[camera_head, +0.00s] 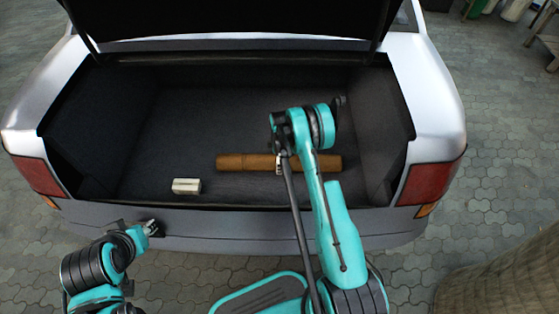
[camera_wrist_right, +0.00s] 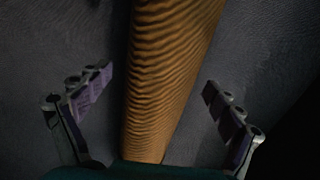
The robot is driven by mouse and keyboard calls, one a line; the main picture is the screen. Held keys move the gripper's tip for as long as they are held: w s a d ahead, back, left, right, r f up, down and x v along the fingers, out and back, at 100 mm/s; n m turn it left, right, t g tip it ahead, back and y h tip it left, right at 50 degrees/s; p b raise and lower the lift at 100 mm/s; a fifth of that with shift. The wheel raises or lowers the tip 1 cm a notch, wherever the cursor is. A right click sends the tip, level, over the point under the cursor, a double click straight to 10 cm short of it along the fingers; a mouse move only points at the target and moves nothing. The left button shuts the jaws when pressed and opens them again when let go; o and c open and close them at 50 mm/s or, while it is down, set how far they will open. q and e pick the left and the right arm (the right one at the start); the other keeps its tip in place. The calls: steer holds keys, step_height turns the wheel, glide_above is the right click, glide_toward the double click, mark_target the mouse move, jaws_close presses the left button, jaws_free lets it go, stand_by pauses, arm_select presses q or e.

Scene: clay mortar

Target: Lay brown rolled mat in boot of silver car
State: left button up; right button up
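The brown rolled mat (camera_head: 236,162) lies crosswise on the dark floor of the silver car's boot (camera_head: 200,125), right of centre. My right arm crosses in front of part of it. In the right wrist view, the mat (camera_wrist_right: 168,75) runs between the two spread fingers of my right gripper (camera_wrist_right: 160,105), with a gap on each side. That gripper is open; the head view mostly hides it behind the arm. My left gripper (camera_head: 150,226) is outside the boot, by the rear bumper at the lower left; its fingers are too small to read.
The boot lid (camera_head: 230,18) is raised. The boot's left and back floor is clear. A brown rounded object (camera_head: 505,275) stands at the lower right on the paving.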

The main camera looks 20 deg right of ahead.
step_height(320, 180, up, 12)
stand_by(0.6)
